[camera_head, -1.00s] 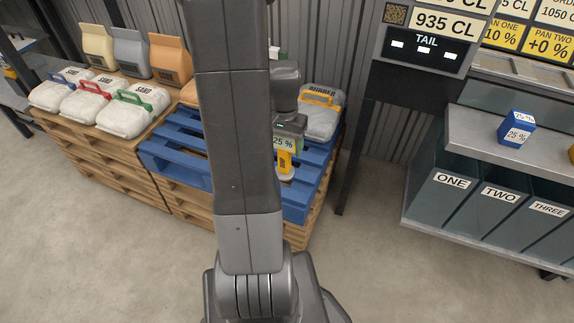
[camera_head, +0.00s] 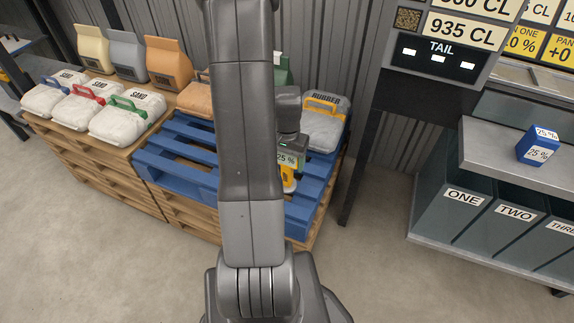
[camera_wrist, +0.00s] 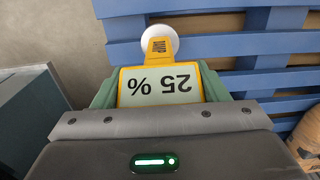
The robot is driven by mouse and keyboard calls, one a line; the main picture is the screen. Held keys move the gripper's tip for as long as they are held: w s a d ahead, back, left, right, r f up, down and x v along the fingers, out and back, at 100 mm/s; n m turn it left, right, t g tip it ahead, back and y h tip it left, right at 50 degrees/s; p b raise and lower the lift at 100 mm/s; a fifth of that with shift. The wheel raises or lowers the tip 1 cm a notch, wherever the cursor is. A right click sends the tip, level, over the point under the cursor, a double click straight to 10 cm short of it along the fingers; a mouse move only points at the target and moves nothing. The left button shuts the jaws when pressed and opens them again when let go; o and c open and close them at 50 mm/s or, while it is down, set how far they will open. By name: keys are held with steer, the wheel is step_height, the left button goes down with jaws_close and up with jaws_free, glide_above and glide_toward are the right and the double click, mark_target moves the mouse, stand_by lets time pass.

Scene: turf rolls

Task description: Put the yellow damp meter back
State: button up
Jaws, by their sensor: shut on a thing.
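My gripper (camera_head: 291,150) is shut on the yellow damp meter (camera_head: 288,180), partly behind my arm in the head view. In the wrist view the green-tipped jaws (camera_wrist: 160,90) clasp the sides of the meter (camera_wrist: 160,60). Its display reads 25 % and appears upside down there. A white round end (camera_wrist: 160,38) sticks out beyond its yellow neck. The meter shows in front of the blue pallet (camera_head: 180,150); I cannot tell whether it touches the pallet.
White sacks with coloured handles (camera_head: 125,122) stand on wooden pallets at left. A blue block reading 25 % (camera_head: 538,148) sits on the grey counter (camera_head: 480,150) above labelled bins at right. Floor in front is clear.

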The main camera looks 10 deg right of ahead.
steer(key=shift+f, duration=0.9)
steer(key=o, duration=1.3)
step_height(320, 180, up, 12)
steer(key=shift+r+p, duration=0.15)
steer(key=shift+p, duration=1.05)
